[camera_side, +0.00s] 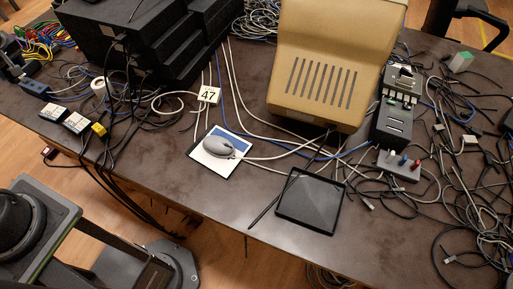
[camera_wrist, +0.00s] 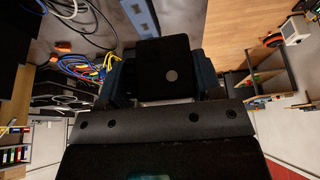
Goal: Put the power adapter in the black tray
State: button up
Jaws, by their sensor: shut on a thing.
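In the wrist view, my gripper (camera_wrist: 165,90) is shut on a black block with a grey round spot, which appears to be the power adapter (camera_wrist: 165,62). Dark blue jaws press on its left and right sides. The flat black tray (camera_side: 311,203) lies empty on the front middle of the table in the side view. A dark shape at the left edge of the side view, near the coloured cables, may be my gripper, but the adapter cannot be made out there. The tray does not show in the wrist view.
A computer mouse (camera_side: 219,146) on a pad sits left of the tray. A beige case (camera_side: 334,70) stands behind it, with a black device (camera_side: 392,124) to the right. Cables (camera_side: 480,190) crowd the right side. Coloured cables (camera_wrist: 85,66) show beside the jaws. The front middle table is mostly bare.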

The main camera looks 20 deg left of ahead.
notch_tip(320, 180, up, 14)
jog(key=w+d+m+t+h, duration=0.1)
jog(key=w+d+m, duration=0.3)
jog(key=w+d, duration=0.3)
jog(key=w+d+m+t+h, duration=0.1)
jog(key=w+d+m, duration=0.3)
jog(key=d, duration=1.3)
jog(key=w+d+m+t, duration=0.1)
jog(key=w+d+m, duration=0.3)
jog(key=w+d, duration=0.8)
jog(key=shift+m+t+h, duration=0.3)
jog(key=shift+m+h, duration=0.1)
jog(key=d+m+h, duration=0.2)
jog(key=d+m, duration=0.3)
jog(key=d, duration=1.2)
jog(key=m+h, duration=0.3)
jog(key=m, duration=0.6)
send_over(316, 198)
jog(key=s+a, duration=0.1)
notch_tip(316, 198, down, 25)
jog(key=shift+r, duration=0.1)
jog(key=shift+f, duration=2)
